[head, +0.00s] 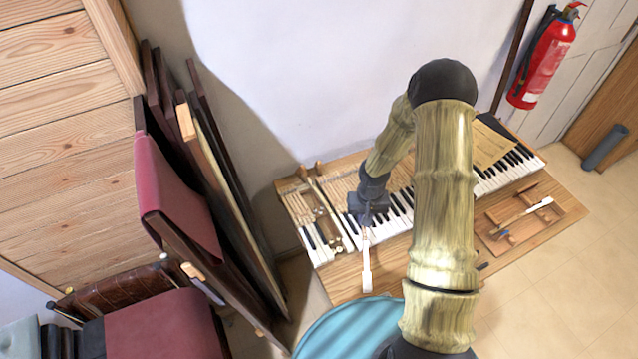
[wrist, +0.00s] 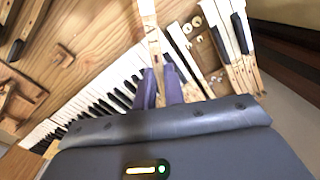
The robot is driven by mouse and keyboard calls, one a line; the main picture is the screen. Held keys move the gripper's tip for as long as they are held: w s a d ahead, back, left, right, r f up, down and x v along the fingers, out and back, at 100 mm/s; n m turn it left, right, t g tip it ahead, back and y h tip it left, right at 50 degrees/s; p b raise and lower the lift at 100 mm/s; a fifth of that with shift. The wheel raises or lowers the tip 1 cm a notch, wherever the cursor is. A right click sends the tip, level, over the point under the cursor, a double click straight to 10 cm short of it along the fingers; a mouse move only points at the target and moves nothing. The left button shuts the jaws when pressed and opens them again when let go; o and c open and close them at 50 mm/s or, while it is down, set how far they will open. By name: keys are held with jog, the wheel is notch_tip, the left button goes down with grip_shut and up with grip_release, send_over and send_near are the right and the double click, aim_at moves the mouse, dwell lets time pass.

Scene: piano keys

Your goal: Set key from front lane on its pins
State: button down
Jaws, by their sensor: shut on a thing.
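A loose white-fronted wooden key (head: 367,270) sits in my gripper (head: 366,223), its white end pointing toward the front of the bench. In the wrist view the key (wrist: 152,35) runs up from between the two purple fingers of my gripper (wrist: 161,78), which are shut on it. The keyboard (head: 400,205) has an open gap near its left end. The gap's bare key bed (head: 322,222) shows small pale round parts, also visible in the wrist view (wrist: 203,45). I cannot tell individual pins. The key's far end is hidden by my gripper.
A wooden tray (head: 497,240) with another key and tools lies at the bench's right. A teal round seat (head: 345,325) stands in front. Dark panels (head: 240,200) lean at the left. The bench front (head: 398,246) has bare wood.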

jog(key=shift+w+f, duration=0.25)
jog(key=shift+w, duration=0.1)
jog(key=w+a+f+b, duration=0.1)
jog(key=w+b, duration=0.1)
jog(key=w+a+f+n+b, duration=0.1)
jog(key=w+b, duration=0.1)
jog(key=w, duration=0.1)
jog(key=w+a+f+n+b, duration=0.1)
jog(key=w+b, duration=0.1)
jog(key=w, duration=0.1)
jog(key=shift+w+a+f, duration=0.1)
jog(key=shift+a+f, duration=0.05)
jog(key=shift+a, duration=0.1)
jog(key=w+a+n+b, duration=0.3)
jog(key=w+a+b, duration=0.3)
jog(key=a, duration=0.3)
jog(key=shift+w+a+r, duration=0.25)
jog(key=shift+a+r, duration=0.05)
jog(key=shift+r, duration=0.1)
jog(key=shift+f, duration=0.2)
jog(key=shift+f+b, duration=2.25)
jog(key=shift+f, duration=1.3)
jog(key=shift+f+b, duration=0.4)
jog(key=shift+f, duration=0.4)
